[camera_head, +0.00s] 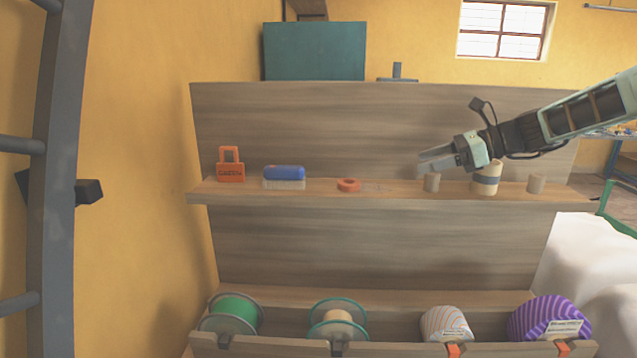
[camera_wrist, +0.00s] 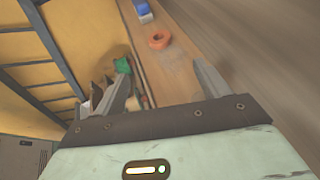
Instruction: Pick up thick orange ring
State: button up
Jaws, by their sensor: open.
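The thick orange ring (camera_head: 348,185) lies flat on the upper wooden shelf, near its middle. In the wrist view the ring (camera_wrist: 159,40) shows ahead of my gripper, between the lines of the two fingers but beyond their tips. My gripper (camera_head: 424,161) is open and empty, to the right of the ring and above the shelf, with its fingers pointing left. The two fingers (camera_wrist: 160,78) are spread apart in the wrist view. Nothing hides the ring.
On the upper shelf (camera_head: 330,197), a blue brush (camera_head: 284,174) and an orange padlock-shaped block (camera_head: 230,168) stand left of the ring. Spools (camera_head: 338,318) fill the lower shelf. A back panel (camera_head: 330,125) rises behind.

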jog(key=p, duration=0.4)
send_near(359, 182)
jog(key=a, duration=0.3)
jog(key=shift+w+a+f, duration=0.2)
jog(key=shift+w+a, duration=0.2)
jog(key=shift+w+a+f+p, duration=0.1)
jog(key=shift+a+f+p, duration=0.2)
jog(key=shift+a, duration=0.1)
jog(key=p+x, duration=0.3)
jog(key=shift+a+f, duration=0.15)
jog(key=shift+a, duration=0.25)
jog(key=shift+w+a+f, duration=0.2)
jog(key=shift+a+f, duration=0.25)
jog(key=shift+a, duration=0.05)
jog(key=c, duration=1.1)
